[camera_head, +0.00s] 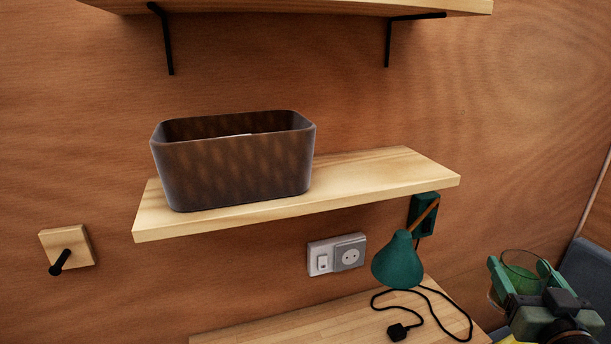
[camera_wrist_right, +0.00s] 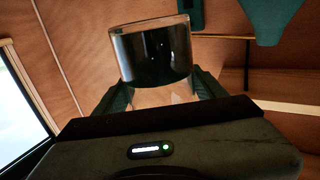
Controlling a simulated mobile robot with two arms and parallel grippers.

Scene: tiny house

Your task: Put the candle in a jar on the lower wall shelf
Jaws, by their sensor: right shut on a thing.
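The candle in a jar (camera_head: 522,270) is a clear glass with green inside, at the lower right of the head view. My right gripper (camera_head: 520,285) is shut on it, one finger on each side. In the right wrist view the jar (camera_wrist_right: 152,50) looks dark and stands upright between the fingers (camera_wrist_right: 165,92). The lower wall shelf (camera_head: 385,172) is a light wooden board in the middle of the head view, to the left of the gripper. My left gripper is not in view.
A dark brown bin (camera_head: 235,170) fills the left part of the lower shelf; its right part is bare. An upper shelf (camera_head: 300,5) with black brackets hangs above. Below are a green lamp (camera_head: 398,262), a socket (camera_head: 337,255), a cable and a wooden top. A wall hook (camera_head: 66,250) is at left.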

